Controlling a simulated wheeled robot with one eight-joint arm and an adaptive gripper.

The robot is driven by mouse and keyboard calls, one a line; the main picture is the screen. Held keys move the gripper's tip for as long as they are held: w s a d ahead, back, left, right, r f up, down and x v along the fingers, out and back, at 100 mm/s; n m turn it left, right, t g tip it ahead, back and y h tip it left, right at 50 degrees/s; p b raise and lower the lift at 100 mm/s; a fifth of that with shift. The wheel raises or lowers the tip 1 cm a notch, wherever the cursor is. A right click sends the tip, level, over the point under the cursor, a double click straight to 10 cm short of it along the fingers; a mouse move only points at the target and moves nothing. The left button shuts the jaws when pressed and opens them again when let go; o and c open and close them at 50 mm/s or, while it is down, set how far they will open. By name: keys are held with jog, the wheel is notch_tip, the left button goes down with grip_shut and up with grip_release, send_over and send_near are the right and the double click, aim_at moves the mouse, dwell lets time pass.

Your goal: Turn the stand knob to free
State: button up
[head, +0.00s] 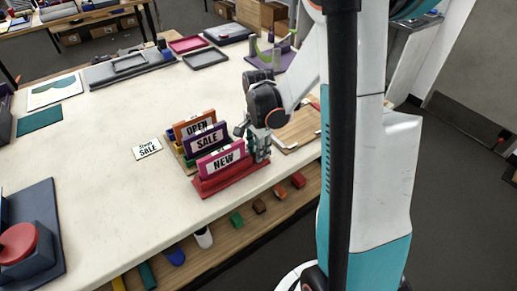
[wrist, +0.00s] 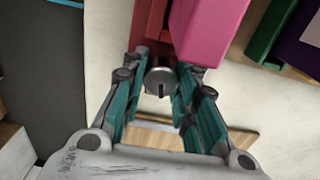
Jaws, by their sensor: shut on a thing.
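The red stand (head: 230,179) holds the pink NEW sign (head: 221,161) upright near the table's front edge. In the wrist view the stand (wrist: 150,22) and pink sign (wrist: 205,30) lie just beyond my fingers. A round grey metal knob (wrist: 160,77) sits at the end of the stand, with a dark upright line on its face. My gripper (wrist: 160,72) is shut on this knob, one finger on each side. In the head view my gripper (head: 256,148) is at the stand's right end, and the knob is hidden there.
The purple SALE sign (head: 207,139) and orange OPEN sign (head: 195,125) stand close behind. A small Sale card (head: 147,149) lies to their left. A wooden board (head: 297,130) lies right of my gripper. The table's left middle (head: 95,175) is clear.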

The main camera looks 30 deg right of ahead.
jog(key=shift+n, duration=0.3)
jog(key=shift+w+n+b, duration=0.15)
jog(key=shift+n+b, duration=0.25)
jog(key=shift+n, duration=2.1)
jog(key=o, duration=1)
jog(key=shift+o, duration=0.2)
